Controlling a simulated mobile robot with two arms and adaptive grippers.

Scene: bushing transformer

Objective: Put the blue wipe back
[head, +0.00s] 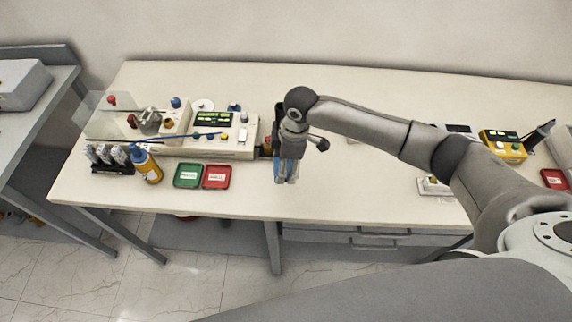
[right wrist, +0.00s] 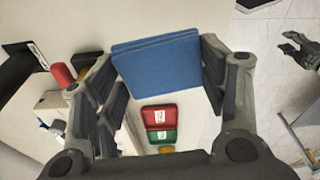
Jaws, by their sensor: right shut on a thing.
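My right gripper (head: 288,172) hangs fingers-down over the middle of the table, right of the test device. It is shut on the blue wipe (right wrist: 158,65), a flat blue folded pad with layered edges that spans the space between the fingers in the right wrist view. In the head view only a thin blue strip of the wipe (head: 277,170) shows beside the fingers. A dark gripper, likely my left gripper (right wrist: 290,48), shows small at the upper right of the right wrist view, away from the table. Its jaws are too small to judge.
A green tray (head: 187,184) and a red tray (head: 216,185) lie left of the right gripper. Behind them is a device with a lit display (head: 212,118). A yellow bottle (head: 146,164) stands at left, a yellow meter (head: 503,145) at right. The table's middle front is clear.

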